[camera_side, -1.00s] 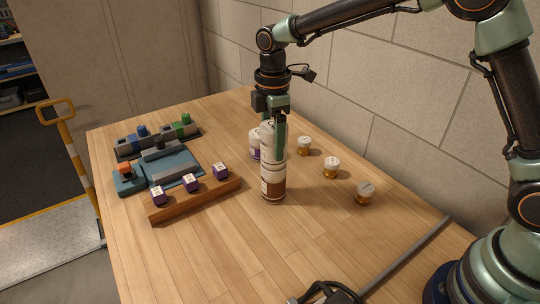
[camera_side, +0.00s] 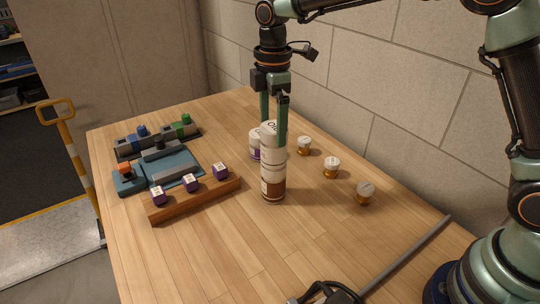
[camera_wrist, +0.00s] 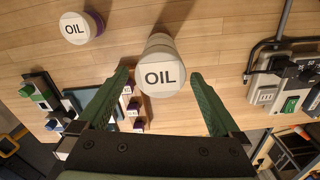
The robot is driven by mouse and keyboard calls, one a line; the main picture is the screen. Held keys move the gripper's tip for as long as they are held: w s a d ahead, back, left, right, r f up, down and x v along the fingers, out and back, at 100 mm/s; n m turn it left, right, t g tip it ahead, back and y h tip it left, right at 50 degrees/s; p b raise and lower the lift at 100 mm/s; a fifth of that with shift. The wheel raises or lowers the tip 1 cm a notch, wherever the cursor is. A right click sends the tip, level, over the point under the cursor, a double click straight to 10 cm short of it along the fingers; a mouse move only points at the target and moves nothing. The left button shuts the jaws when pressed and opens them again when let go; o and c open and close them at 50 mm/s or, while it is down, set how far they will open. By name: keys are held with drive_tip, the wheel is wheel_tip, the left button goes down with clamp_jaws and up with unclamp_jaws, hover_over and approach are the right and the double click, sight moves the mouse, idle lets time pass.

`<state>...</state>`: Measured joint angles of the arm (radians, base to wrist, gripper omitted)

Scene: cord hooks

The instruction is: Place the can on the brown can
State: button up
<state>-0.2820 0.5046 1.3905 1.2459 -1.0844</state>
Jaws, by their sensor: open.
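A white can with "OIL" on its lid (camera_side: 268,150) stands upright on top of the brown can (camera_side: 273,188), a white can with a brown band. The two look lined up in one straight stack. The upper can's lid (camera_wrist: 161,78) faces the wrist camera and hides most of the brown can below. My gripper (camera_side: 273,130) is open, with its fingers pointing down on either side of the upper can's top. In the wrist view, a gap shows between each fingertip and the lid.
A white can with a purple band (camera_side: 254,150) stands just behind the stack. Several small amber jars with white caps (camera_side: 331,167) stand to the right. A wooden rail with purple cubes (camera_side: 191,183) and a blue-grey fixture (camera_side: 160,172) lie left.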

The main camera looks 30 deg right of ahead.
wheel_tip(320, 180, up, 7)
drive_tip(key=shift+r, duration=0.35)
drive_tip(key=shift+s+d+r, duration=0.2)
drive_tip(key=shift+d+r, duration=0.05)
drive_tip(key=shift+d, duration=0.05)
drive_tip(key=s+d+r+m+t, duration=0.3)
drive_tip(key=s+d+m, duration=0.4)
drive_tip(key=s, duration=0.1)
drive_tip(key=s+d+f+m+t, duration=0.2)
drive_tip(key=s+d+f+m, duration=0.3)
drive_tip(key=s+m, duration=0.3)
drive_tip(key=shift+s+d+f+m+t, duration=0.15)
drive_tip(key=shift+s+d+m+t, duration=0.2)
drive_tip(key=shift+s, duration=0.25)
